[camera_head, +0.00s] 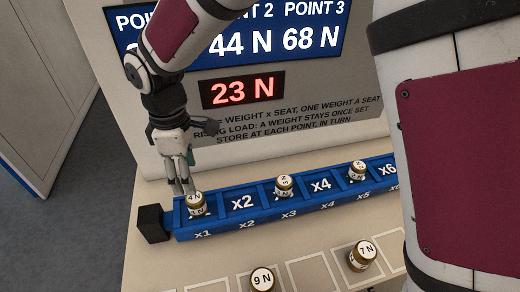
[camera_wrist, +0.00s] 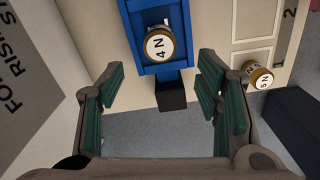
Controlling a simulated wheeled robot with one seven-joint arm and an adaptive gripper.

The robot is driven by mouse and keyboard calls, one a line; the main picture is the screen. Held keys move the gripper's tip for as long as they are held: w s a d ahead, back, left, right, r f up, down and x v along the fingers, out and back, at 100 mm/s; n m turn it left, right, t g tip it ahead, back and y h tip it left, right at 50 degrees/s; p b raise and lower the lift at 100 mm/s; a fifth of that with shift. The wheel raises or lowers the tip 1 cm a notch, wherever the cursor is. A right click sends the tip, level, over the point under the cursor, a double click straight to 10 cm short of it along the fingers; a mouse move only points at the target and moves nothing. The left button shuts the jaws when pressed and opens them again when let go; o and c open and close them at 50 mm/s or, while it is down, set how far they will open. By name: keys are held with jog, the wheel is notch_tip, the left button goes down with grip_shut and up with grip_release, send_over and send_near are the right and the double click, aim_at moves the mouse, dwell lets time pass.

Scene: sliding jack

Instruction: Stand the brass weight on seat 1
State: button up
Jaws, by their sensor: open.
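A brass weight marked 4 N (camera_head: 196,209) stands upright on seat x1, at the left end of the blue beam (camera_head: 242,217). It also shows in the wrist view (camera_wrist: 160,45), beyond the fingertips. My gripper (camera_head: 182,187) is open and empty, close above and slightly left of this weight. In the wrist view its green-padded fingers (camera_wrist: 160,85) are spread wide with nothing between them. Other brass weights stand on seat x3 (camera_head: 284,189) and seat x5 (camera_head: 357,171). Seats x2 and x4 are empty.
Brass weights marked 9 N (camera_head: 263,281) and 7 N (camera_head: 362,256) stand on the bench in front of the beam. A 5 N weight (camera_wrist: 260,78) shows at right in the wrist view. A red display (camera_head: 242,89) reads 23 N. A black block (camera_head: 153,223) caps the beam's left end.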

jog(key=d+r+m+t, duration=0.1)
jog(key=d+r+m, duration=0.4)
jog(key=d, duration=0.4)
jog(key=d+r+m+t, duration=0.2)
jog(key=d+r+m, duration=0.1)
jog(key=d+r, duration=0.6)
jog(key=s+d+r+m+t, duration=0.2)
jog(key=s+d+m, duration=0.8)
jog(key=s+d, duration=0.3)
jog(key=d, duration=0.3)
jog(key=shift+r+t, duration=0.3)
jog(key=shift+r, duration=0.1)
jog(key=shift+s+d, duration=0.1)
jog(key=shift+d, duration=0.05)
